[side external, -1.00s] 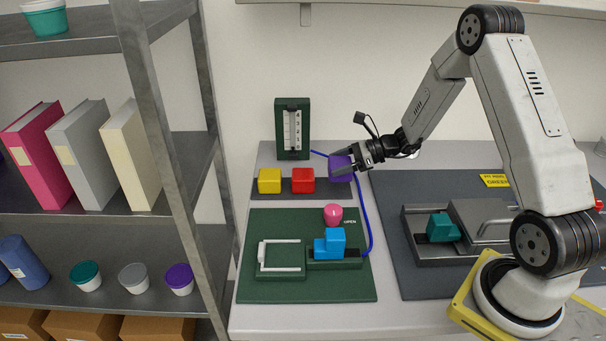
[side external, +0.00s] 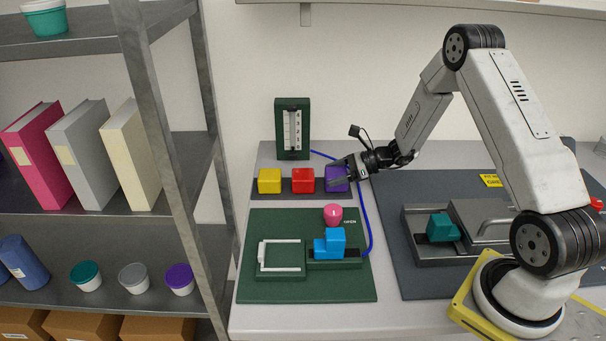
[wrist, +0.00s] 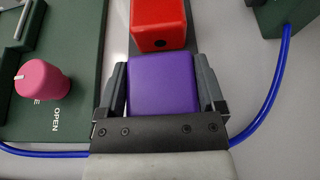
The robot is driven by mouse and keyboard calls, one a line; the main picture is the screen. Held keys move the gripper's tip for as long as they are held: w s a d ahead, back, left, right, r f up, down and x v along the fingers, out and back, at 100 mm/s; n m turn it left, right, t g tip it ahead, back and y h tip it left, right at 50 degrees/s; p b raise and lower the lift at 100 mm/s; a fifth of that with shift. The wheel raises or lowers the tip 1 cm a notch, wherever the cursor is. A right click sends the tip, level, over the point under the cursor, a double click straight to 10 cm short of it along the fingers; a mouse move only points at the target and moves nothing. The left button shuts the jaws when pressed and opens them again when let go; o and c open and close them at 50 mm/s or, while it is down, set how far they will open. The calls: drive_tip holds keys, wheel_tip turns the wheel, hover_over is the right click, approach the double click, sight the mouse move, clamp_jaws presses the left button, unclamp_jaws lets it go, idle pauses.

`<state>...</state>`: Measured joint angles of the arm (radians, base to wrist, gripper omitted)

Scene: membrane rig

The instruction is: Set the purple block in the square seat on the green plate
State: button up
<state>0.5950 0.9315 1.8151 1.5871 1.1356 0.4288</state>
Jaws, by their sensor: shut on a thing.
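The purple block (side external: 336,178) is between the fingers of my gripper (side external: 343,175), at the right end of a row of blocks. In the wrist view the purple block (wrist: 161,83) fills the space between the two fingers of my gripper (wrist: 162,80), which is shut on it. It is about level with its neighbours; I cannot tell whether it touches the dark strip below. The green plate (side external: 255,226) lies in front. Its square seat (side external: 279,257), with a pale rim around part of it, is at the plate's left and looks empty.
Beside the purple block are a red block (side external: 303,181) and a yellow block (side external: 269,181). The plate carries a pink knob (side external: 333,214) and a blue stepped block (side external: 329,243). A blue cable (side external: 367,225) curves along the right. A green gauge (side external: 292,128) stands behind.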

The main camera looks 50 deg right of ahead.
sight(344, 173)
drive_tip(key=shift+f, duration=0.15)
drive_tip(key=o, duration=1.1)
drive_tip(key=shift+v, duration=3.9)
drive_tip(key=shift+s+a+f, duration=0.1)
drive_tip(key=shift+s+f, duration=0.05)
